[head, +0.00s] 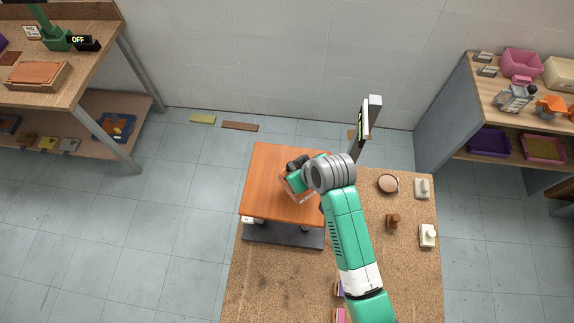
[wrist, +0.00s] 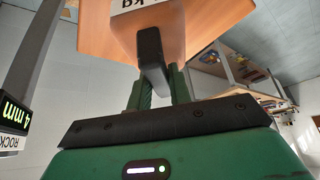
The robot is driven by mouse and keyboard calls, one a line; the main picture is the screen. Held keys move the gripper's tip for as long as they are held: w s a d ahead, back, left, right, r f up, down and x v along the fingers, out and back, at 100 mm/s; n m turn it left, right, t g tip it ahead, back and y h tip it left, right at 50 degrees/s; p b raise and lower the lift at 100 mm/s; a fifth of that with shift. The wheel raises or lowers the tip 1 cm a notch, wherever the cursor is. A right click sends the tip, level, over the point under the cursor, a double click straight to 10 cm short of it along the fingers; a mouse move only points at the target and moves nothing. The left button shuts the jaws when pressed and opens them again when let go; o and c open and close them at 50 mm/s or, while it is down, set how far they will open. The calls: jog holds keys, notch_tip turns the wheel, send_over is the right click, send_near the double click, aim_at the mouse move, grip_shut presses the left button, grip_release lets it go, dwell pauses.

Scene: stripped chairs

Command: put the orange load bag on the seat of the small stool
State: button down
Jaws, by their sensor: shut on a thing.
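The small stool's flat orange-brown seat (head: 262,178) is on the cork-topped table, left of my arm, with a dark base below. The orange load bag (head: 303,197) is partly hidden by my gripper and appears over the right part of the seat. In the wrist view the bag (wrist: 172,32) shows a white label ending in "kg", with the orange seat (wrist: 95,28) behind it. My gripper (head: 292,177) is shut on the bag. I cannot tell whether the bag touches the seat.
A display on a grey post (head: 365,122) stands just behind the seat; its screen reads "4 mm" in the wrist view (wrist: 14,114). A round wooden-looking piece (head: 388,184), a brown knobbed piece (head: 393,221) and white pieces (head: 428,235) sit on the table's right. Shelves flank both sides.

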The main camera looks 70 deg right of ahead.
aim_at(287, 168)
jog(key=w, duration=0.1)
jog(key=w+d, duration=0.2)
jog(key=w, duration=0.1)
jog(key=shift+d+f, duration=0.15)
jog(key=shift+d, duration=0.1)
jog(key=shift+f+p, duration=0.3)
jog(key=shift+f, duration=1.45)
jog(key=shift+f, duration=0.2)
jog(key=c, duration=1.3)
grip_release()
jog(key=shift+r, duration=0.2)
jog(key=v, duration=1.2)
